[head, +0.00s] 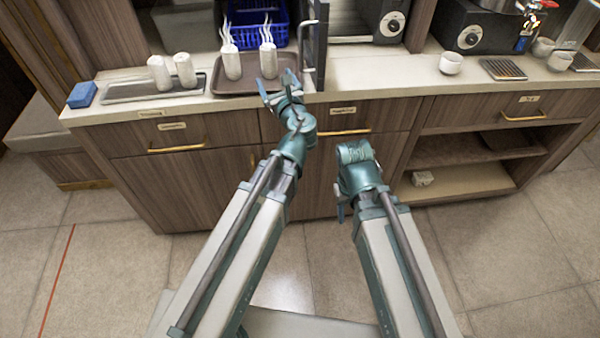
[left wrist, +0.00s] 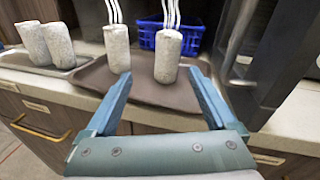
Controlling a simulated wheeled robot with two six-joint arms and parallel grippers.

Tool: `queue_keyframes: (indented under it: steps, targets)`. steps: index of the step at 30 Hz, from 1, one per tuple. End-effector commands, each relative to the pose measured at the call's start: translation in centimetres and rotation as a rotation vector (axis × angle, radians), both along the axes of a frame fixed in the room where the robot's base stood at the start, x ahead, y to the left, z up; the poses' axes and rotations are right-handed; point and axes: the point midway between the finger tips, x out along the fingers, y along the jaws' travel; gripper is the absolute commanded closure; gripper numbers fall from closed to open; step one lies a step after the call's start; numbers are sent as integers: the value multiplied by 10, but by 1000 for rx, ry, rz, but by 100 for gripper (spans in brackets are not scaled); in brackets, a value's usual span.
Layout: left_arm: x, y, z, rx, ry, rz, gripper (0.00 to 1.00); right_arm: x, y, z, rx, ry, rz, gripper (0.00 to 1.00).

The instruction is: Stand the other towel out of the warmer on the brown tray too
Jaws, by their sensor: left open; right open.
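Two white rolled towels with wavy white steam lines stand upright on the brown tray (head: 205,85). The left steaming towel (head: 232,63) and the right steaming towel (head: 268,61) are apart from each other. In the left wrist view the right steaming towel (left wrist: 167,56) stands beyond and between my open fingers, and the left one (left wrist: 117,49) stands left of them. My left gripper (head: 277,92) is open and empty at the tray's front edge. My right gripper (head: 345,190) is low in front of the drawers; its fingers are hardly visible. The warmer's inside is hidden behind its open dark door (head: 318,45).
Two more rolled towels without steam (head: 171,71) lean in a metal tray (head: 125,92) at left, near a blue sponge (head: 82,94). A blue basket (head: 256,22) stands behind the brown tray. The counter right of the door is clear up to a white cup (head: 451,63).

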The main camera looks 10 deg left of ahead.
Motion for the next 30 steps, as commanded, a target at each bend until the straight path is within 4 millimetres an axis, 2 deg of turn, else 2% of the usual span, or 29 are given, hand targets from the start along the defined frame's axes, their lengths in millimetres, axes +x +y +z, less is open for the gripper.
queue_keyframes:
  steps: [4,7,9,12,15,18,21,25,30]
  targets:
    - [-32,9,-46,-478,-50,189,10,0,0,0,0,0,0,50]
    - [-65,5,-91,-857,-78,401,10,0,0,0,0,0,0,50]
    - [-94,-8,-125,-1113,-91,591,10,0,0,0,0,0,0,50]
    - [-139,-35,-164,-1397,-98,889,10,0,0,0,0,0,0,50]
    - [-182,-66,-189,-1569,-94,1177,10,0,0,0,0,0,0,50]
    - [-216,-92,-201,-1650,-87,1410,10,0,0,0,0,0,0,50]
    - [-238,-109,-205,-1678,-82,1565,10,0,0,0,0,0,0,50]
    - [-250,-119,-206,-1685,-79,1654,10,0,0,0,0,0,0,50]
    - [-251,-120,-206,-1686,-80,1665,10,0,0,0,0,0,0,50]
